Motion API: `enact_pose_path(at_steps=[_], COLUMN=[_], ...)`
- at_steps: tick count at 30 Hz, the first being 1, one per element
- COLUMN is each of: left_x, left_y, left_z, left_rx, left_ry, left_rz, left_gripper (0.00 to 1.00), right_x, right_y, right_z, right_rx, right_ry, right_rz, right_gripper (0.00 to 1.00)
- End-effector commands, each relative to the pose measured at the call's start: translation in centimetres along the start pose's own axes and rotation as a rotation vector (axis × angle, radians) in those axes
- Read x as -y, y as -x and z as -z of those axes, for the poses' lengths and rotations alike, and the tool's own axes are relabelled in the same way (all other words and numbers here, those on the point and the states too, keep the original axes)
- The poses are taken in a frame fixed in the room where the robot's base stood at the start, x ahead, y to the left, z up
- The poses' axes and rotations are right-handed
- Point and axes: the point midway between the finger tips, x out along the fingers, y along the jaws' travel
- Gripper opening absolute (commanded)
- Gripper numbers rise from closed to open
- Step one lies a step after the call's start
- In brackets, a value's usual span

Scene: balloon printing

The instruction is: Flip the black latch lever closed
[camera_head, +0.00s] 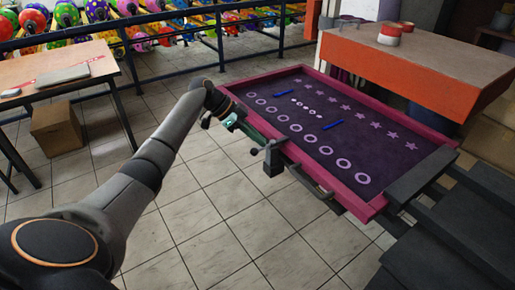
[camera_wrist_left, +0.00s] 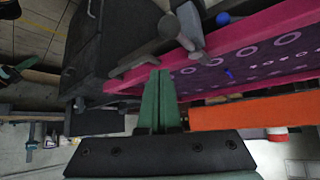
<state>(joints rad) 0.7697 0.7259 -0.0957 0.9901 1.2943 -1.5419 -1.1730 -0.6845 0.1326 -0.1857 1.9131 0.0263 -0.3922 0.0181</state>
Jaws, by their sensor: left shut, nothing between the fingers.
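A black latch with a round-knobbed lever (camera_head: 272,160) sits on the near long side of the pink-framed purple printing screen (camera_head: 345,190). In the left wrist view a dark lever with a rounded end (camera_wrist_left: 168,26) shows beside the pink frame (camera_wrist_left: 240,38). My left gripper (camera_head: 256,137) reaches to the near side of the frame, close to the latch. In the wrist view its green fingers (camera_wrist_left: 160,74) are together and empty, just below the lever in the picture. I cannot tell whether they touch it. My right gripper is not in view.
Dark machine beams (camera_head: 435,225) are at the right. A wooden table (camera_head: 60,75) with a box (camera_head: 56,129) below is at the left. The tiled floor between is clear.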

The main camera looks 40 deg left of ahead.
Motion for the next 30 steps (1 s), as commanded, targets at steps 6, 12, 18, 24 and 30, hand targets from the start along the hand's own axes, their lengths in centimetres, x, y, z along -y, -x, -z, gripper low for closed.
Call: enact_pose_path(at_steps=[6, 12, 18, 24, 30], left_x=[1.9, 2.6, 2.8, 2.8, 2.8], left_y=[3.3, 4.7, 5.1, 5.1, 5.1], left_z=[0.5, 0.7, 0.8, 0.8, 0.8], left_rx=[-0.003, -0.001, 0.0, 0.0, -0.001], left_ry=[0.001, 0.0, 0.0, 0.0, 0.0], left_rz=[-0.002, -0.004, -0.006, -0.006, -0.006], left_gripper=[0.0, 0.0, 0.0, 0.0, 0.0], right_x=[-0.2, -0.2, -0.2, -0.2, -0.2], right_y=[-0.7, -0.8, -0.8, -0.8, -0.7], right_z=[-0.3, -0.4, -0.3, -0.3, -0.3], right_rx=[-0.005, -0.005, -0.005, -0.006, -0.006], right_ry=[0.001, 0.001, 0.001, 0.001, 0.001], right_rz=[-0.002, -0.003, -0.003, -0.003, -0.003], right_gripper=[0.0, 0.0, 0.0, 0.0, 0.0])
